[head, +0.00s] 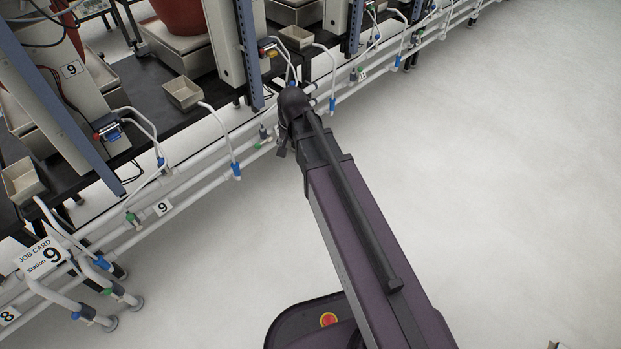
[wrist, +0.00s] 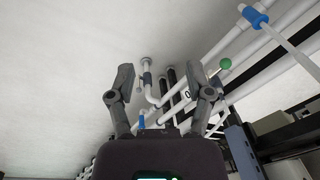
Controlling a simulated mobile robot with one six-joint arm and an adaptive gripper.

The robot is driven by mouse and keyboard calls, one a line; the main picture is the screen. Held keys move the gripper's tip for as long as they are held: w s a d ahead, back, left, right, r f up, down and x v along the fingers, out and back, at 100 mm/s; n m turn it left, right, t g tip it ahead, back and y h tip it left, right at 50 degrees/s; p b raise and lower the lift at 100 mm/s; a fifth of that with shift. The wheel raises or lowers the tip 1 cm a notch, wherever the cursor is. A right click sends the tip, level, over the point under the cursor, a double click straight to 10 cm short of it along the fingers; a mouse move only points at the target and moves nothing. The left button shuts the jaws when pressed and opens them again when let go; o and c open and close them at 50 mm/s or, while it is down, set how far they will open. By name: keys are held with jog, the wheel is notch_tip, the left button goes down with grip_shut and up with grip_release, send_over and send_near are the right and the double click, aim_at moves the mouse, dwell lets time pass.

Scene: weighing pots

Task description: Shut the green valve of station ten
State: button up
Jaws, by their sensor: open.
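In the wrist view my gripper (wrist: 162,72) is open and empty, with one finger at each side of a white pipe fitting farther off. A round green valve knob (wrist: 225,63) shows just right of the right finger's tip, outside the gap between the fingers. I cannot tell whether they touch. A number plate (wrist: 187,93) beside the right finger is partly hidden; only a "0" reads. In the head view my arm reaches the pipe rack, and my gripper (head: 283,143) is mostly hidden by the wrist. A small green part (head: 259,145) shows just left of it.
White pipes (head: 190,190) run along the black bench, with blue fittings (head: 236,170) on hoses. A plate marked 9 (head: 162,207) hangs on the pipes, and a station 9 job card (head: 42,257) stands farther left.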

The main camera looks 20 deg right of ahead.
jog(key=s+d+f+n+b, duration=0.1)
jog(key=s+n, duration=0.1)
jog(key=s, duration=0.3)
jog(key=s+d+f+n+g+b, duration=0.1)
jog(key=s+d+n, duration=0.1)
jog(key=s, duration=0.3)
jog(key=shift+d+f+n+h, duration=0.3)
jog(key=shift+n, duration=0.1)
notch_tip(320, 180, up, 45)
jog(key=s+p, duration=0.1)
jog(key=p, duration=4.4)
jog(key=shift+s+d, duration=0.15)
jog(key=shift+s, duration=0.15)
jog(key=shift+r, duration=0.1)
